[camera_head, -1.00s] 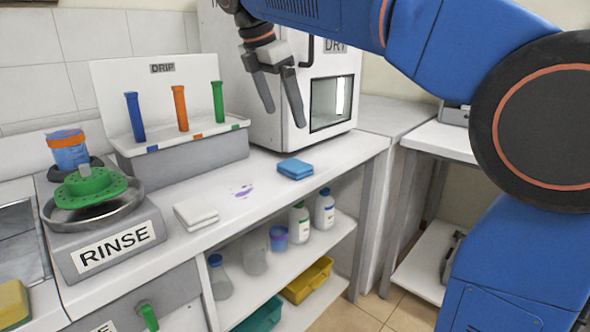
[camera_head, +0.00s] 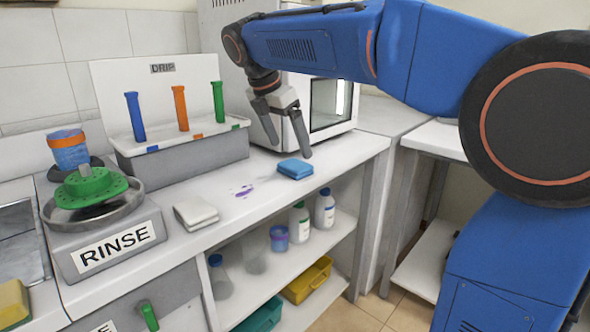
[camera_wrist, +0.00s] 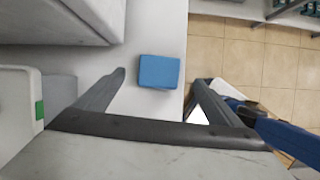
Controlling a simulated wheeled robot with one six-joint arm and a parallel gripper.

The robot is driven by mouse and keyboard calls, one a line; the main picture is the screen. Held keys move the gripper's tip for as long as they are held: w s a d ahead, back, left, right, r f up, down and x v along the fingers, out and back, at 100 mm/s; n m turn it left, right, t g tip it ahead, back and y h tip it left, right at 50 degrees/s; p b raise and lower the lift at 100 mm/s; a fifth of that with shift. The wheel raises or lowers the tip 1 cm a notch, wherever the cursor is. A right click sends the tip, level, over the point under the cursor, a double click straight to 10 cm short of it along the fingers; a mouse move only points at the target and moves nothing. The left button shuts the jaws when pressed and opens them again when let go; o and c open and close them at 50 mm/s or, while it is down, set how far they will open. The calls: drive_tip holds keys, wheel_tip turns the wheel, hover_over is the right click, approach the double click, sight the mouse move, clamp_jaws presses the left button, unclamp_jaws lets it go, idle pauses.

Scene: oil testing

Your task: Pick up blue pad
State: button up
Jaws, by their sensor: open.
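The blue pad (camera_head: 295,168) lies flat on the white counter, near its front edge and in front of the white dryer. In the wrist view the blue pad (camera_wrist: 159,72) shows ahead of the fingertips, between the lines of the two fingers. My gripper (camera_head: 291,150) is open and empty, pointing down just above and behind the pad. In the wrist view my gripper (camera_wrist: 160,95) has its two fingers wide apart, with nothing between them.
A white folded pad (camera_head: 196,213) and a purple stain (camera_head: 244,191) are on the counter to the left. The drip rack (camera_head: 190,155) with blue, orange and green tubes stands behind. The dryer (camera_head: 300,110) is close behind my gripper. Bottles stand on the shelf below.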

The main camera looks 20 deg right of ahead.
sight(295, 164)
drive_tip(key=shift+a+x, duration=0.15)
drive_tip(key=shift+x, duration=1.35)
drive_tip(key=shift+a+x, duration=0.1)
drive_tip(key=shift+x, duration=1.35)
drive_tip(key=shift+f, duration=0.1)
drive_tip(key=c, duration=1.1)
